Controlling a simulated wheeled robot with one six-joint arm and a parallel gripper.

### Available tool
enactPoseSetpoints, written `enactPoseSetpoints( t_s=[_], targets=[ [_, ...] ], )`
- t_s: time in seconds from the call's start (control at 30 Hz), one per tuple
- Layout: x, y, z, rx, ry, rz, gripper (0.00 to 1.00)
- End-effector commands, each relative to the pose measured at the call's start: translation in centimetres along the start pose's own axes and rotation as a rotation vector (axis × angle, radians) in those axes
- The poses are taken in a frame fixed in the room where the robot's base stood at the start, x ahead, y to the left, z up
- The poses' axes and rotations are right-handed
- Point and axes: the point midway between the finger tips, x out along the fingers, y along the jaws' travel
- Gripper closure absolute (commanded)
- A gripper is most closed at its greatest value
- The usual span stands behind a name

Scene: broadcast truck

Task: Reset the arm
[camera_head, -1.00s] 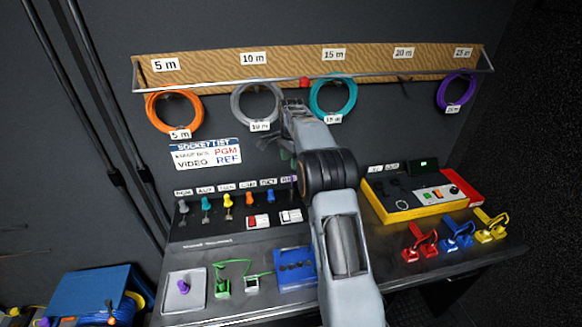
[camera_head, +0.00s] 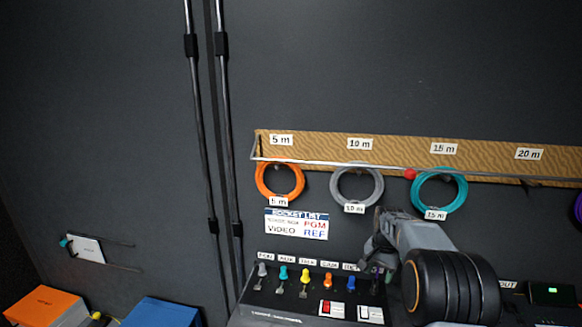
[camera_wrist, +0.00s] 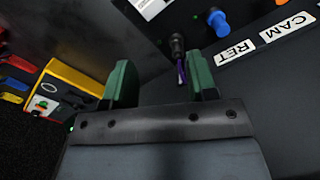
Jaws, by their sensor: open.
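My gripper (camera_wrist: 160,85) shows in the wrist view with its two green fingers spread apart and nothing held between them. A dark plug with a purple tip (camera_wrist: 178,58) stands just past the right finger, and I cannot tell whether they touch. In the head view my arm reaches up from the lower right, and my gripper (camera_head: 378,245) is partly hidden by it, above the right end of the socket panel (camera_head: 290,305).
Orange (camera_head: 279,180), grey (camera_head: 357,185) and teal (camera_head: 438,190) cable coils hang on the wooden rack (camera_head: 310,147). Colored plugs stand on the panel below. A yellow tester (camera_wrist: 70,90) is left in the wrist view. A blue box (camera_head: 160,313) and an orange box (camera_head: 45,305) sit lower left.

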Motion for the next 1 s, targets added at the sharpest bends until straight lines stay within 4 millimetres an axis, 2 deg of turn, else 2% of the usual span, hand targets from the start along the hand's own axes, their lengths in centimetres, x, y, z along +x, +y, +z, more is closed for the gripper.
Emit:
enactPoseSetpoints(
  t_s=[0.03, 0.23, 0.4, 0.5, 0.6, 0.7, 1.0],
  targets=[
    [-1.0, 0.6, 2.1, -0.080, 0.012, -0.006, 0.48],
    [-3.7, 3.3, 11.1, -0.398, 0.082, -0.030, 0.48],
    [-4.7, 6.2, 18.2, -0.581, 0.157, -0.049, 0.48],
    [-4.9, 7.6, 21.5, -0.639, 0.200, -0.062, 0.48],
    [-5.1, 8.7, 23.9, -0.662, 0.240, -0.077, 0.48],
    [-5.5, 9.3, 25.4, -0.675, 0.277, -0.092, 0.48],
    [-7.8, 9.3, 26.4, -0.696, 0.370, -0.130, 0.48]
  ],
)
